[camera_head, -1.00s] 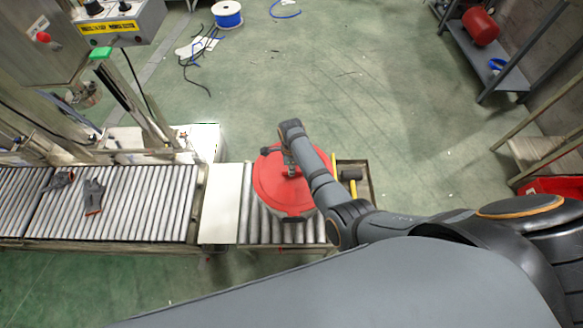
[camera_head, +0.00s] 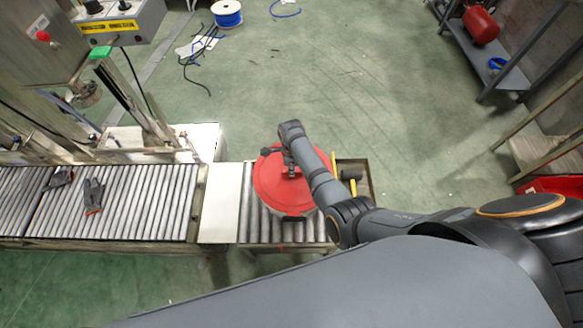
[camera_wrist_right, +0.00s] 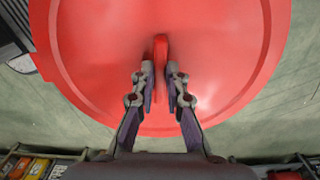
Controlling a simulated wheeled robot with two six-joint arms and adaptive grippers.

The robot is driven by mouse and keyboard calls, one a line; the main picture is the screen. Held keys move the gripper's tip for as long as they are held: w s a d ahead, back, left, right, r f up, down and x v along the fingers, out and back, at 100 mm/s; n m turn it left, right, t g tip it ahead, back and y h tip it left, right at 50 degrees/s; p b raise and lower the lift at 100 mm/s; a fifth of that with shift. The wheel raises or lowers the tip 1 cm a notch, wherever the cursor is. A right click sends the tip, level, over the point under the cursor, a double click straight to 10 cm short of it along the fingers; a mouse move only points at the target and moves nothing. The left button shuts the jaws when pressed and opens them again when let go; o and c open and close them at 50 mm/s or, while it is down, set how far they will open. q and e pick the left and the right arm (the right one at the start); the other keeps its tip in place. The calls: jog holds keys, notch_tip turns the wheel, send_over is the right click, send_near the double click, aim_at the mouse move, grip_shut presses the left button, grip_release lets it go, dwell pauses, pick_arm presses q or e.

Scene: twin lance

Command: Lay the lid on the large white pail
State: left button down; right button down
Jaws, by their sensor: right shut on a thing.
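The round red lid (camera_head: 272,187) is over the roller conveyor's right end in the head view, partly covered by my right arm. My right gripper (camera_head: 291,171) is above it. In the right wrist view the lid (camera_wrist_right: 100,60) fills most of the picture. There the right gripper (camera_wrist_right: 161,88) is shut on the upright red fin handle (camera_wrist_right: 160,55) at the lid's middle. I cannot make out the large white pail; what is under the lid is hidden. I cannot tell whether the lid rests on anything. My left gripper is out of view.
A pale plate (camera_head: 220,203) joins the conveyor's rollers (camera_head: 140,205) on the left, where grey gloves (camera_head: 93,196) lie. A yellow-and-black tool (camera_head: 350,174) is just right of the lid. A control box (camera_head: 120,20) stands at upper left. The green floor (camera_head: 330,90) beyond is mostly clear.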

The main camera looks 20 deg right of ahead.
jog(key=shift+f, duration=0.25)
dwell(0.6)
jog(key=c, duration=1.3)
grip_release()
jog(key=shift+o, duration=0.4)
jog(key=o, duration=0.4)
jog(key=shift+r, duration=0.1)
notch_tip(320, 180, up, 7)
jog(key=p, duration=0.7)
jog(key=shift+p, duration=0.3)
